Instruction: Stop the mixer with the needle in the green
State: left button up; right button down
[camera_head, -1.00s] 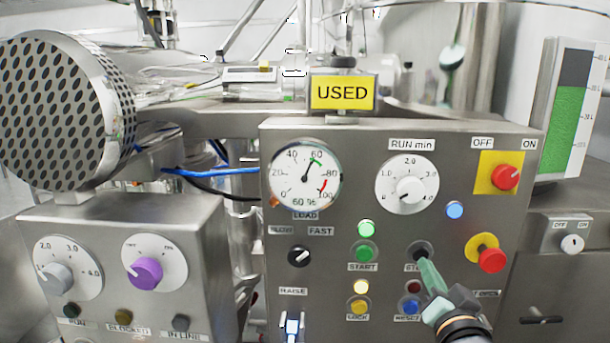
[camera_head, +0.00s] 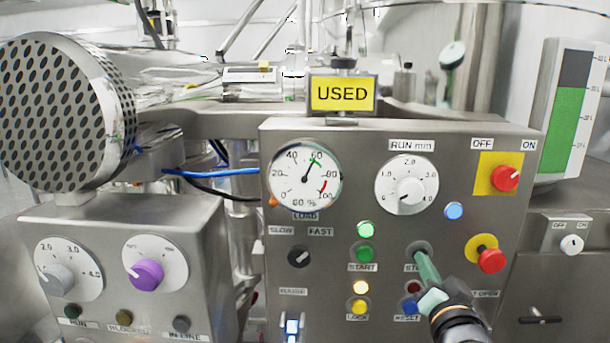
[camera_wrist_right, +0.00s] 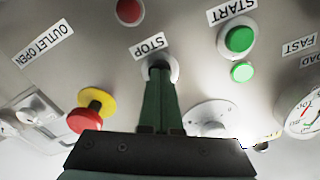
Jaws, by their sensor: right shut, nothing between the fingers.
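The load dial (camera_head: 305,176) has its needle pointing up and right near 60, at the green arc. A red arc lies further round. The STOP button (camera_wrist_right: 160,66) is dark, in a pale ring, and is mostly covered by my fingertips. My right gripper (camera_head: 419,254) is shut and empty, its green fingers pointing at the panel. In the wrist view its tips are at the STOP button; I cannot tell whether the button is pressed in. The green START button (camera_head: 364,253) is at its left, with a bright green lamp (camera_head: 366,229) above. My left gripper is not in view.
A red knob on a yellow collar (camera_head: 491,260) is close on the right of my right gripper. The RUN min dial (camera_head: 406,185) and a blue lamp (camera_head: 454,210) are above. A yellow lamp (camera_head: 360,287) is lower left. A USED sign (camera_head: 342,94) tops the panel.

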jog(key=s+p, duration=0.2)
jog(key=s, duration=0.5)
dwell(0.6)
jog(key=shift+s, duration=0.1)
dwell(0.8)
jog(key=w+b, duration=0.2)
jog(key=w, duration=0.5)
jog(key=s+f+n+g, duration=0.3)
jog(key=s+f, duration=0.1)
jog(key=f, duration=1.2)
jog(key=s+f+n+g+y, duration=0.1)
jog(key=s+f+n+g, duration=0.3)
jog(key=s+f, duration=2.1)
jog(key=shift+s+d+n+g+y, duration=0.3)
jog(key=shift+s+g+y, duration=0.1)
jog(key=shift+g, duration=0.5)
